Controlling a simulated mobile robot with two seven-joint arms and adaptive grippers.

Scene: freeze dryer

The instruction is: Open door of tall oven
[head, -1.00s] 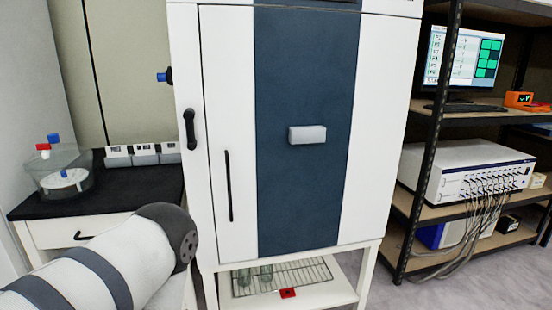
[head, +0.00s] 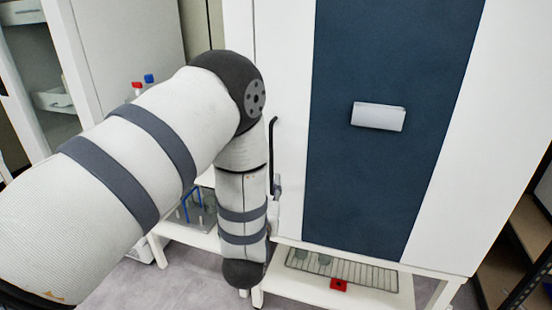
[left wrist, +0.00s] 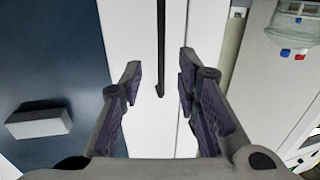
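The tall oven is a white cabinet (head: 445,170) with a dark blue front panel (head: 390,60) and a white block (head: 378,116) on it. Its door looks shut. A thin black upright handle (head: 274,150) is on the white strip left of the panel, its lower part partly hidden by my left arm. In the left wrist view the handle (left wrist: 160,50) lies between the spread fingers of my left gripper (left wrist: 159,72), which is open and empty. I cannot tell how deep the handle sits between them. My left gripper is hidden in the head view; my right gripper is not in view.
Below the oven is a shelf with a wire rack (head: 345,270) and a small red object (head: 339,285). Shelving (head: 530,230) is at the right edge.

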